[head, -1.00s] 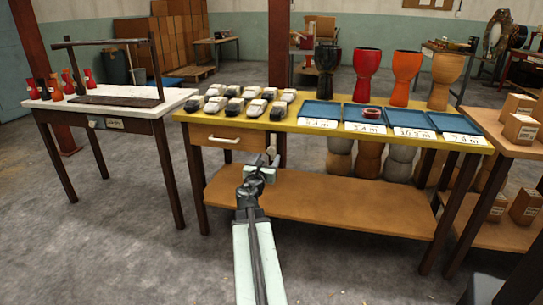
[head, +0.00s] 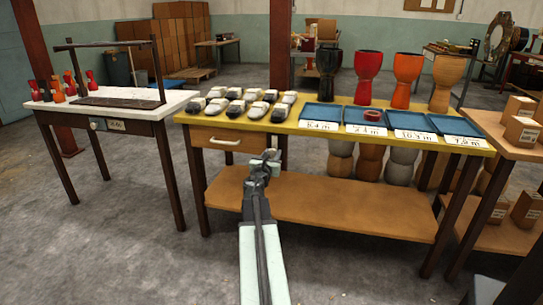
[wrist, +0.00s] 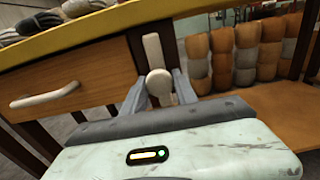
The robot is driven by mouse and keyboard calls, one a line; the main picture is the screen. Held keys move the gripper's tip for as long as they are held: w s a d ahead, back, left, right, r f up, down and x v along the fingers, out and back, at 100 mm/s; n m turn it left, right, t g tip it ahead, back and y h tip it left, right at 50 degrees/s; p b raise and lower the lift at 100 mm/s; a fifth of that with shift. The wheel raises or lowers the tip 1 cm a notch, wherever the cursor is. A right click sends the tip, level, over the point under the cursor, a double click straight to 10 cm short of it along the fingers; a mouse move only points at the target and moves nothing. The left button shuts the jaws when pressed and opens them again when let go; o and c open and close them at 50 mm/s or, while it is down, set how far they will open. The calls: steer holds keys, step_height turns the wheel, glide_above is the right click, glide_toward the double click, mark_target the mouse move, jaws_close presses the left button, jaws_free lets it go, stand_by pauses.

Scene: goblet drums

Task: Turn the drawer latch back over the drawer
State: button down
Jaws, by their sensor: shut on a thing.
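The drawer (head: 225,140) has a wooden front and a pale handle, and sits closed under the left end of the yellow-topped table. It also shows at the left of the wrist view (wrist: 75,80). My gripper (wrist: 160,88) is shut on the latch knob, one finger on each side. In the head view my gripper (head: 268,158) covers most of the latch.
Pale and dark objects (head: 240,103) stand in rows on the table above the drawer. Blue trays (head: 370,116) and goblet drums (head: 368,75) stand farther right. A low wooden shelf (head: 340,205) lies under the table. Open floor is at the left front.

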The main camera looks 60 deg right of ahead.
steer(key=shift+d+r, duration=0.1)
steer(key=shift+d, duration=0.1)
steer(key=m, duration=0.8)
steer(key=shift+m, duration=0.4)
steer(key=m, duration=0.4)
steer(key=shift+m, duration=2.5)
steer(key=c, duration=1)
jaws_free()
